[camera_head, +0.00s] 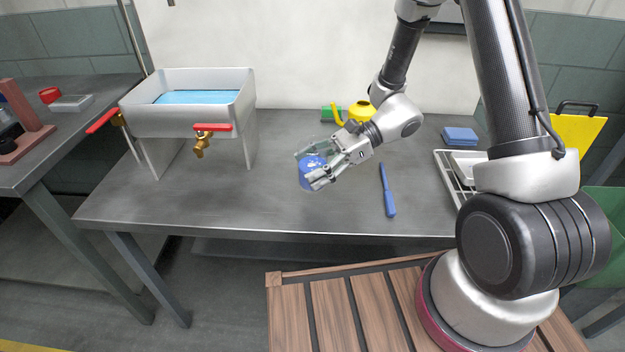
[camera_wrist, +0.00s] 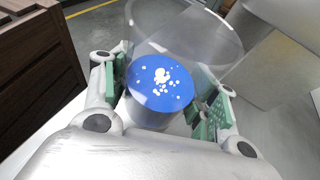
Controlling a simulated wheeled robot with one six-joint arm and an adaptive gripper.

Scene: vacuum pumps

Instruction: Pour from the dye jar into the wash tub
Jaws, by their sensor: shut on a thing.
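The dye jar (camera_head: 311,172) is a clear vessel with blue liquid and pale specks on its surface; it also shows in the wrist view (camera_wrist: 160,88). My gripper (camera_head: 322,172) is shut on the jar, with a green-padded finger on each side of it in the wrist view (camera_wrist: 160,95). The jar is near the middle of the metal table; I cannot tell whether it touches the top. The wash tub (camera_head: 165,122) is a grey raised basin at the left, holding light blue liquid. The jar is to its right, apart from it.
Red-handled brass taps (camera_head: 203,140) stick out from the tub. A blue tool (camera_head: 387,190) lies right of the jar. A yellow watering can (camera_head: 360,111) and a green block stand behind my gripper. Blue cloths (camera_head: 460,136) and a white rack are at right. The front left tabletop is clear.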

